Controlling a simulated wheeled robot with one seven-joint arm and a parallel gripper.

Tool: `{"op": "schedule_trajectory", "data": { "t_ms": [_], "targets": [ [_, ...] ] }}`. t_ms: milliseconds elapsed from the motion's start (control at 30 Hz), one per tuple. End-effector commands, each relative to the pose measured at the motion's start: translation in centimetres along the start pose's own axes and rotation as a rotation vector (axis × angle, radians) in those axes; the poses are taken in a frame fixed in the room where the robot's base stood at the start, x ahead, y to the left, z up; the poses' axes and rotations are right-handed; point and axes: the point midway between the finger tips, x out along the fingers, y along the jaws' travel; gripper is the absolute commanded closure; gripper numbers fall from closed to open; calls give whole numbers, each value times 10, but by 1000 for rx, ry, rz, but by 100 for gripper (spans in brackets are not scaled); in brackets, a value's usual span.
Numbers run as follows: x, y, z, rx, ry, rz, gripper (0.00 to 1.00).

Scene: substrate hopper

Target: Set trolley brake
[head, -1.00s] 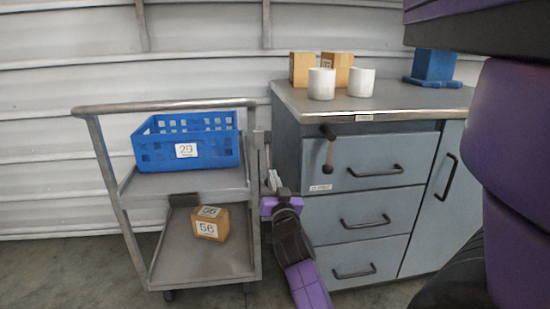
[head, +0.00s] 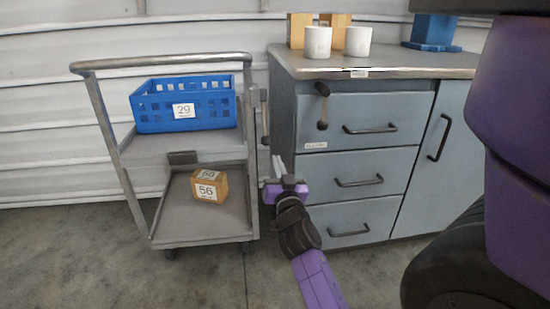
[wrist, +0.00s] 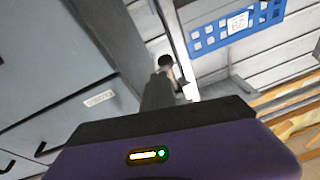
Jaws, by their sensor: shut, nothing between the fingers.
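The grey metal trolley (head: 165,62) stands left of the cabinet in the head view. On its right side is an upright lever (head: 264,112) with a dark knob, facing the narrow gap to the cabinet. My gripper (head: 278,168) is in front of that gap, below the knob, with its fingers pointing up and away. It is shut and empty. In the wrist view the closed dark fingers (wrist: 160,90) reach toward a dark knob (wrist: 166,61) on a light metal part by the trolley post. I cannot tell whether they touch.
A blue crate (head: 184,122) marked 29 sits on the upper shelf, a box (head: 209,187) marked 56 on the lower. The blue-grey cabinet (head: 368,222) is close on the right, with another dark-knobbed lever (head: 322,105) on its front. White cups (head: 318,42) stand on top. The floor in front is clear.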

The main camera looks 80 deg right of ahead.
Motion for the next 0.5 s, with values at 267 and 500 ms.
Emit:
{"op": "schedule_trajectory", "data": {
  "t_ms": [267, 500],
  "targets": [
    [-15, 3, 16, 0, 1, 0, 100],
    [-16, 3, 15, 0, 1, -1, 100]
  ]
}}
